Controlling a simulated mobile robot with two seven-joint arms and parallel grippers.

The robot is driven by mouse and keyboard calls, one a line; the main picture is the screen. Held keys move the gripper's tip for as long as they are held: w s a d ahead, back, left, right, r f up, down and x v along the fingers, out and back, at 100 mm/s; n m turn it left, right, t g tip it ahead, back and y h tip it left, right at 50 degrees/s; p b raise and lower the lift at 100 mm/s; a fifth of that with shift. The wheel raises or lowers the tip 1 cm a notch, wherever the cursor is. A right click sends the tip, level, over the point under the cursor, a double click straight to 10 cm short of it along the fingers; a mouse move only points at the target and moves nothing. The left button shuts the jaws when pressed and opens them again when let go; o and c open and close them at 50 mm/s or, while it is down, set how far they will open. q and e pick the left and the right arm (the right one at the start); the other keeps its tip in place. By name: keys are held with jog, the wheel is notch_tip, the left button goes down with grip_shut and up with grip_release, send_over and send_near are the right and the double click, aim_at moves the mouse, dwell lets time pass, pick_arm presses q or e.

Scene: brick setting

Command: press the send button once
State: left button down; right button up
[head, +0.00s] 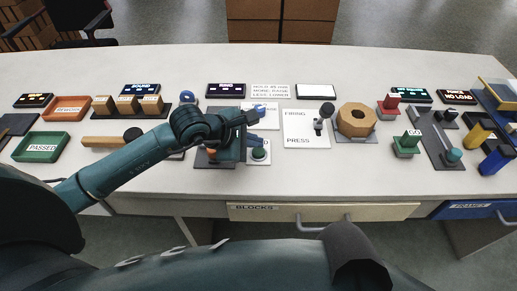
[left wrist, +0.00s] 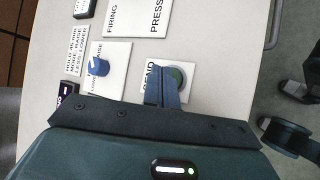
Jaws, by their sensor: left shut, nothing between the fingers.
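In the left wrist view the shut fingertips (left wrist: 162,72) overlap the plate at the button's left edge. I cannot tell whether they touch it. My right gripper is not in view.
A blue knob (head: 259,111) on another white plate stands just behind my gripper. An orange button (head: 212,151) is to its left. The BLOCKS drawer (head: 285,212) is below.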

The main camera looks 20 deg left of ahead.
aim_at(254, 153)
pick_arm(q)
jog(key=shift+r+p, duration=1.45)
jog(key=shift+r, duration=1)
